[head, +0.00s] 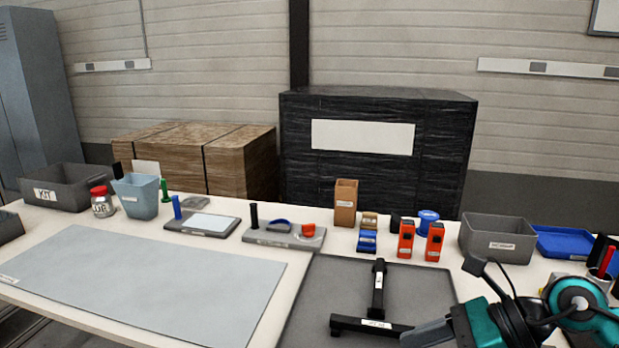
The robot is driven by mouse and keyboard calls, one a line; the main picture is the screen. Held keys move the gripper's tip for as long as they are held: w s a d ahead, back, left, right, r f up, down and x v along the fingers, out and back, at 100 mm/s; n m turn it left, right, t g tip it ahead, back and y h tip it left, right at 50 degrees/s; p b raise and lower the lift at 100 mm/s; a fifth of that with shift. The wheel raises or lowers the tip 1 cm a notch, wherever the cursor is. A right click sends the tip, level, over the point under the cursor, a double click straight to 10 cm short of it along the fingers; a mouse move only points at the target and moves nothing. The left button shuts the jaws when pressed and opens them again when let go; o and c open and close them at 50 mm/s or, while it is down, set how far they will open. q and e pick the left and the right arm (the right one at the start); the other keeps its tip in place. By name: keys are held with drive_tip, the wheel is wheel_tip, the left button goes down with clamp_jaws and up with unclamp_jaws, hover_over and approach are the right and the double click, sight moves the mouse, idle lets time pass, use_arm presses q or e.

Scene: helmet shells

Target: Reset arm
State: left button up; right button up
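My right arm, teal and black, comes in from the lower right. Its gripper (427,333) points left over the dark grey mat. Only one grey finger surface shows clearly, so its opening cannot be told. It is close to the right end of a black T-shaped fixture (378,287) that lies on the mat; whether they touch cannot be told. My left arm and gripper are out of view. No helmet shell can be made out.
A white table (278,314) carries a light grey mat (150,285) at left, clear on top. The dark grey mat (313,304) lies in the middle. Along the back stand a KIT bin (70,188), red-orange boxes (406,240), a grey bin (498,244) and a blue tray (563,243).

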drive_tip(key=w+a+r+m+t+y, duration=0.3)
drive_tip(key=a+r+m+t+y, duration=0.3)
drive_tip(key=r+m+t, duration=0.45)
drive_tip(key=d+f+m+t+h, duration=0.2)
drive_tip(key=d+f+m+h, duration=0.5)
drive_tip(key=m, duration=0.6)
drive_tip(key=d+f+m+t+h, duration=0.2)
drive_tip(key=d+f+m+h, duration=0.15)
drive_tip(key=m+h, duration=0.75)
drive_tip(key=s+f+m+g+y, duration=0.1)
drive_tip(key=s+f+m+g, duration=1.2)
drive_tip(key=s+f, duration=0.5)
drive_tip(key=w+a+f+n+t+y, duration=0.1)
drive_tip(key=w+a+f+t+y, duration=0.1)
drive_tip(key=w+f+t, duration=0.4)
drive_tip(key=shift+w+a+f+t+p, duration=0.3)
drive_tip(key=shift+w+a+f+t, duration=0.1)
drive_tip(key=shift+a, duration=0.1)
drive_tip(key=shift+n, duration=0.25)
